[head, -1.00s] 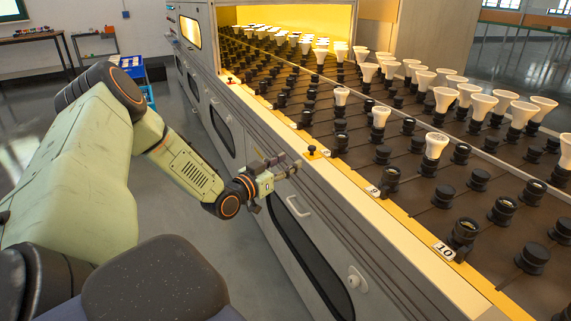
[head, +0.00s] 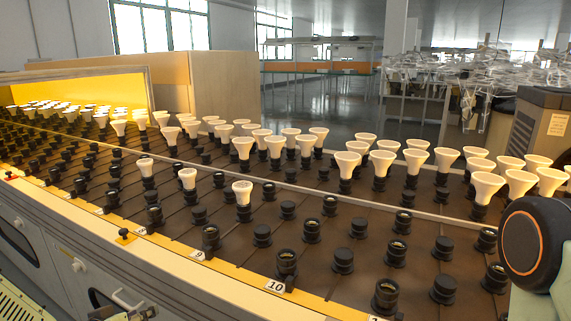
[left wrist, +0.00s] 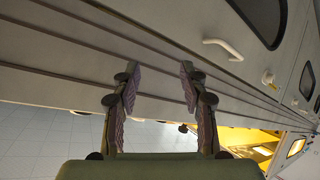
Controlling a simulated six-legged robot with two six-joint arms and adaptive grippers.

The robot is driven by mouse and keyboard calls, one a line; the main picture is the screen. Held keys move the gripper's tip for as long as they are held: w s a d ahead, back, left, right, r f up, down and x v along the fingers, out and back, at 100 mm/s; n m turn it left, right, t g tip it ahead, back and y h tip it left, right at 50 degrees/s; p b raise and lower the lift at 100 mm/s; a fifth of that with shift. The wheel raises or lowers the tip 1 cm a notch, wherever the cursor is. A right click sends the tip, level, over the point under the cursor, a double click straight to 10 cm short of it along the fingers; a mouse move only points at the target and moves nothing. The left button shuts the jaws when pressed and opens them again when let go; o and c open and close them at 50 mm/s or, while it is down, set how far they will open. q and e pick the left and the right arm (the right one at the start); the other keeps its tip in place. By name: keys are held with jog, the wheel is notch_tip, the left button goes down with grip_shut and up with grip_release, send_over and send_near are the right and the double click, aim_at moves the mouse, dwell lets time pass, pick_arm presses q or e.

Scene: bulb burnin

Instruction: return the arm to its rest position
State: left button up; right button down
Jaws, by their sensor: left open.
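My left gripper (head: 128,312) shows only in part at the bottom left edge of the head view, in front of the machine's grey side panel and below the rack's front edge. In the left wrist view its two fingers (left wrist: 160,100) stand apart with nothing between them. Behind them are the machine's panel and a light tiled floor. Part of my left forearm, pale green with vents, shows in the bottom left corner of the head view. A pale green and black link of my right arm shows at the right edge; its gripper is out of view.
A long rack (head: 330,262) of black sockets, several with white bulbs, fills the middle. Its yellow front edge (head: 160,243) has number tags and a small black-topped knob (head: 124,236). A white handle (left wrist: 222,46) juts from the side panel. Open floor shows below the panel.

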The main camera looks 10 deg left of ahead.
pick_arm(q)
jog(key=s+d+f+g+h+p, duration=0.1)
jog(key=s+d+f+g, duration=0.45)
jog(key=s+d, duration=0.6)
jog(key=s+d+f+m+g+p, duration=0.1)
jog(key=s+d+m+g, duration=0.1)
jog(key=s, duration=0.8)
jog(key=s+d+f+m+g+p, duration=0.1)
jog(key=s+d+m+g, duration=0.1)
jog(key=s, duration=0.9)
jog(key=shift+d+g+y, duration=0.4)
jog(key=shift+d+g, duration=0.3)
jog(key=shift+g, duration=0.35)
